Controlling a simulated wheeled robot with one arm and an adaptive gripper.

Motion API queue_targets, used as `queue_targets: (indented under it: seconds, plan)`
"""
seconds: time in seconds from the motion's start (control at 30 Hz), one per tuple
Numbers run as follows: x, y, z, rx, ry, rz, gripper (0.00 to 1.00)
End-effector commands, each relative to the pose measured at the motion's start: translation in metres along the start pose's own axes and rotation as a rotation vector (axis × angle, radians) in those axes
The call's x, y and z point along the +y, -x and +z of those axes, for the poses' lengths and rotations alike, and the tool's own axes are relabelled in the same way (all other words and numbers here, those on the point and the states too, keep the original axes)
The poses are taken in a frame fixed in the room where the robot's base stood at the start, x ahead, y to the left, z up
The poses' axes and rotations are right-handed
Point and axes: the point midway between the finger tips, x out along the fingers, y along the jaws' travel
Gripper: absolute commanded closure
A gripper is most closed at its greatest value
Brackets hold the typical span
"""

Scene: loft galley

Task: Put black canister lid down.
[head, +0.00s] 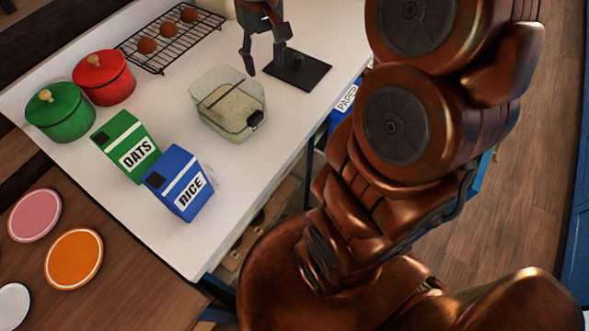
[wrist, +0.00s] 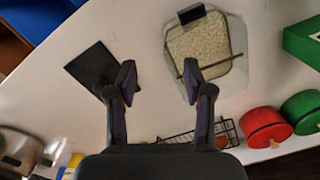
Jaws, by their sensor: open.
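The black canister lid (head: 313,74) is a flat dark square lying on the white counter, with what looks like a small knob on top in the head view. It also shows in the wrist view (wrist: 88,66), at upper left, partly covered by a finger. My gripper (head: 265,67) is open, with nothing between its fingers. One finger is over or beside the lid's edge; I cannot tell if they touch. In the wrist view the two fingertips (wrist: 158,82) are spread wide over bare counter. A clear open canister (head: 205,83) with pale grains stands to the left of the lid.
A blue rice box (head: 172,182) and green oats box (head: 119,139) stand nearer the front. Red (head: 104,83) and green (head: 60,118) pots and a wire rack (head: 158,66) with brown round items line the left. Bare counter lies between canister and lid.

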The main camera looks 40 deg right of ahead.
Motion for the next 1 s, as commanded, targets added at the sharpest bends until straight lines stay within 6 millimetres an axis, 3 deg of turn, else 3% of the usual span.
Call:
queue_targets:
  seconds: [0.1, 0.3, 0.6, 0.8, 1.0]
  plan:
    - [-0.021, -0.005, 0.036, -0.017, 0.053, 0.007, 0.49]
    - [-0.043, -0.021, 0.096, -0.048, 0.110, 0.020, 0.49]
    - [-0.055, -0.054, 0.184, -0.101, 0.139, 0.033, 0.49]
    - [-0.057, -0.070, 0.216, -0.119, 0.134, 0.034, 0.49]
    - [-0.057, -0.073, 0.223, -0.121, 0.132, 0.033, 0.49]
